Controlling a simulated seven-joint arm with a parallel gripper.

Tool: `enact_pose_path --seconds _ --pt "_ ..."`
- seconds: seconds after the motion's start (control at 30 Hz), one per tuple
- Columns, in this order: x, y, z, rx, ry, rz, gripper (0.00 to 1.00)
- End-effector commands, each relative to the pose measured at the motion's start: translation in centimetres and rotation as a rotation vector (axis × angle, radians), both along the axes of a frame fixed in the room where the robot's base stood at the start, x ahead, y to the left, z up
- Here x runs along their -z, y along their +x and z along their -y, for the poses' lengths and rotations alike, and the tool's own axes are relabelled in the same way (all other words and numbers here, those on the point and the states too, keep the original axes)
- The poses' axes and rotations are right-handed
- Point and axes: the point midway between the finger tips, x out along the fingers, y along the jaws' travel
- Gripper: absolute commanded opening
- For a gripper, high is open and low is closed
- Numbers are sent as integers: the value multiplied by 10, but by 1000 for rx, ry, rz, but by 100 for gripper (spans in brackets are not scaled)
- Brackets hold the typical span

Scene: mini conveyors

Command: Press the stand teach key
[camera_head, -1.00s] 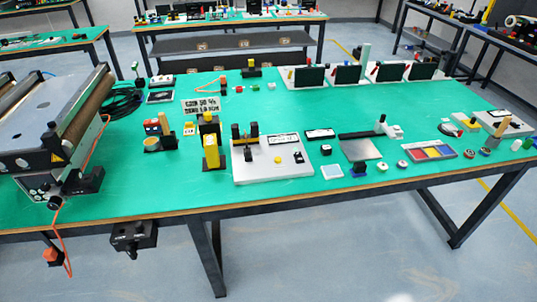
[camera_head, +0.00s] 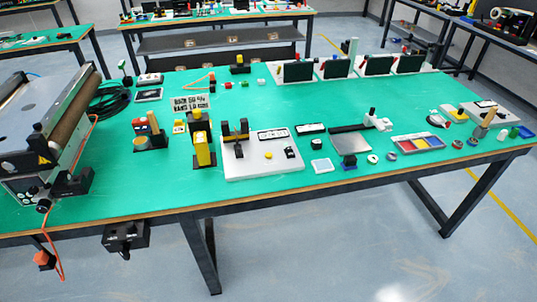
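A white base plate (camera_head: 240,168) lies near the front middle of the green table. It carries a black fork-shaped stand (camera_head: 238,138), a labelled strip (camera_head: 272,134), a round yellow button (camera_head: 268,155) and a small black block (camera_head: 290,152). Left of it stand yellow-and-black blocks (camera_head: 202,150). I cannot read the small markings, so I cannot tell which part is the teach key. No part of my gripper is in view.
A roller conveyor (camera_head: 60,100) fills the left end of the table (camera_head: 330,110). A row of dark panels (camera_head: 298,71) stands at the back right. A colour-block tray (camera_head: 418,142) and small discs lie at front right.

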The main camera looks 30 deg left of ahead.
Motion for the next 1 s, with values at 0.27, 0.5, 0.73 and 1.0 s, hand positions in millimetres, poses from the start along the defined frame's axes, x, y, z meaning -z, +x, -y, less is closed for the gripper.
enact_pose_path --seconds 0.27,0.5,0.73,1.0 --pt "0 0 0 0 0 0 0" --pt "0 0 0 0 0 0 0" --pt "0 0 0 0 0 0 0" --pt "0 0 0 0 0 0 0"
